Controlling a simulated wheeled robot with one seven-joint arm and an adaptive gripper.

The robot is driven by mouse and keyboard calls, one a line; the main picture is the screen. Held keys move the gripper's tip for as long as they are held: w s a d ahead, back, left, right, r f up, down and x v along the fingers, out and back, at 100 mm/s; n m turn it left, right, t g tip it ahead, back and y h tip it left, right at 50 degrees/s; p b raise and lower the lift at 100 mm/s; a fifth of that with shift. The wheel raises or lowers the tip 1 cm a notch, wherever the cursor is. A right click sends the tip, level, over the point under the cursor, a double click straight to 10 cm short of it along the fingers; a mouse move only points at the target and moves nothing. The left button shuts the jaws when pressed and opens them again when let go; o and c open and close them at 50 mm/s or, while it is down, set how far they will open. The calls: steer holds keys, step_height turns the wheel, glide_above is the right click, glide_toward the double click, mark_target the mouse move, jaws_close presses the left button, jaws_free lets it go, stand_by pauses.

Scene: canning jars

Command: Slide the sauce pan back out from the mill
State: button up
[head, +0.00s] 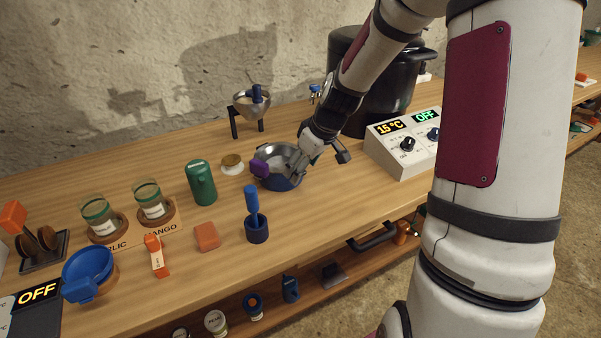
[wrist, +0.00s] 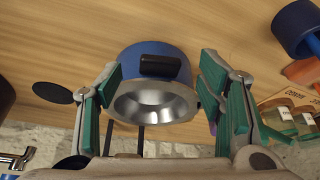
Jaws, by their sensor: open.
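The sauce pan (head: 285,181), blue outside and bright metal inside, stands on the bench in front of a metal funnel (head: 243,106) on black legs, which may be the mill. The pan is not under the funnel. My gripper (head: 299,161) is at the pan's right side in the head view, partly covering its rim. In the wrist view my gripper (wrist: 160,75) is open, its green-padded fingers on either side of the pan (wrist: 133,62) and its black handle (wrist: 160,66). I cannot tell whether the fingers touch it. A purple piece (head: 260,168) shows at the pan's left side.
A green canister (head: 201,183), a brown-topped white jar (head: 232,163) and a blue pestle in its cup (head: 257,229) stand near the pan. A control box (head: 404,152) and a large black pot (head: 391,97) are to the right.

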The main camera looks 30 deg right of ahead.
steer(key=v, duration=0.8)
steer(key=shift+r, duration=0.15)
steer(key=shift+s, duration=0.1)
steer(key=s+a+r+m+p, duration=0.1)
steer(key=s+a+r, duration=0.3)
steer(key=s, duration=0.5)
steer(key=s+a+r+m+h+p, duration=0.1)
steer(key=s+a+r+p, duration=0.2)
steer(key=s+r, duration=0.4)
steer(key=s+a+r+m+p, duration=0.2)
steer(key=s+a+r, duration=0.3)
steer(key=s, duration=0.8)
steer(key=shift+a+r+h+p, duration=0.3)
steer(key=shift+r+p, duration=0.05)
steer(key=shift+r, duration=0.2)
